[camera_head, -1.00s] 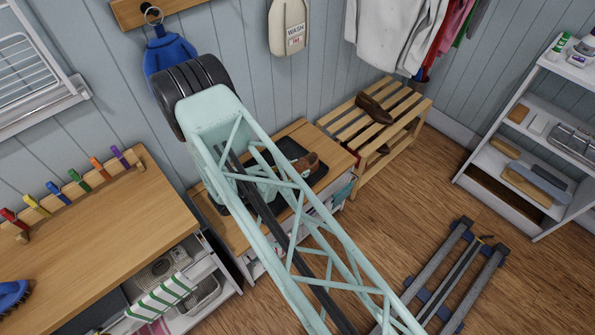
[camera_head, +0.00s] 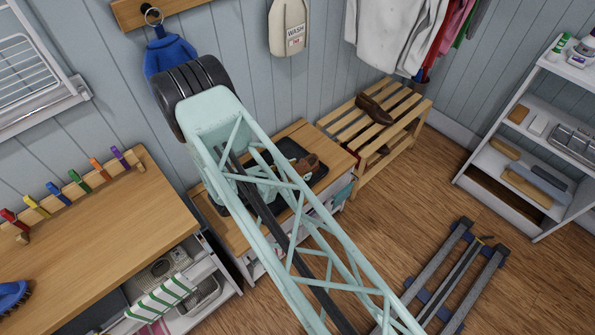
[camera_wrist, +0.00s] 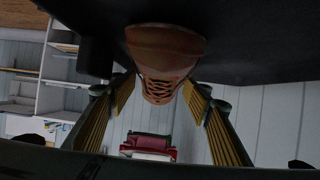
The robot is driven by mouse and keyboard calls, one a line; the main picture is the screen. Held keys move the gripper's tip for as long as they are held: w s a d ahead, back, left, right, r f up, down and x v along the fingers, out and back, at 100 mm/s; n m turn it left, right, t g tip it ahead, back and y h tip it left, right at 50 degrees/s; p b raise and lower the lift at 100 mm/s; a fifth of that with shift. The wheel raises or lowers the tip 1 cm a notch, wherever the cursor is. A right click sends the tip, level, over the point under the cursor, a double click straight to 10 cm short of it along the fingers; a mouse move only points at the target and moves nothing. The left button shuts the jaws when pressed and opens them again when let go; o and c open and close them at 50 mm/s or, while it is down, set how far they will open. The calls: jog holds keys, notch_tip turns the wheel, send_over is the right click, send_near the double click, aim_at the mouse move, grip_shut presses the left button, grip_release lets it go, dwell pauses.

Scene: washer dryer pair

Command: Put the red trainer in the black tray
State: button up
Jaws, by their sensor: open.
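The red trainer (camera_head: 307,164), brownish red with laces, rests in the black tray (camera_head: 322,172) on the low wooden-topped unit. My arm crosses in front and hides part of the tray. In the wrist view the trainer (camera_wrist: 163,55) is against the dark tray surface (camera_wrist: 255,45), with its laced part towards me. My gripper (camera_wrist: 158,86) is open, its yellow-padded fingers spread on either side of the trainer's near end. I see a gap between each finger and the trainer.
A slatted bench (camera_head: 345,125) with a brown shoe (camera_head: 374,109) stands to the right of the unit. A worktop (camera_head: 100,225) with coloured pegs is at left. A white shelf unit (camera_head: 540,130) stands far right. Open floor (camera_head: 410,200) lies between.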

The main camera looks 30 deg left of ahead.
jog(key=shift+p+v, duration=0.65)
jog(key=shift+v, duration=2.1)
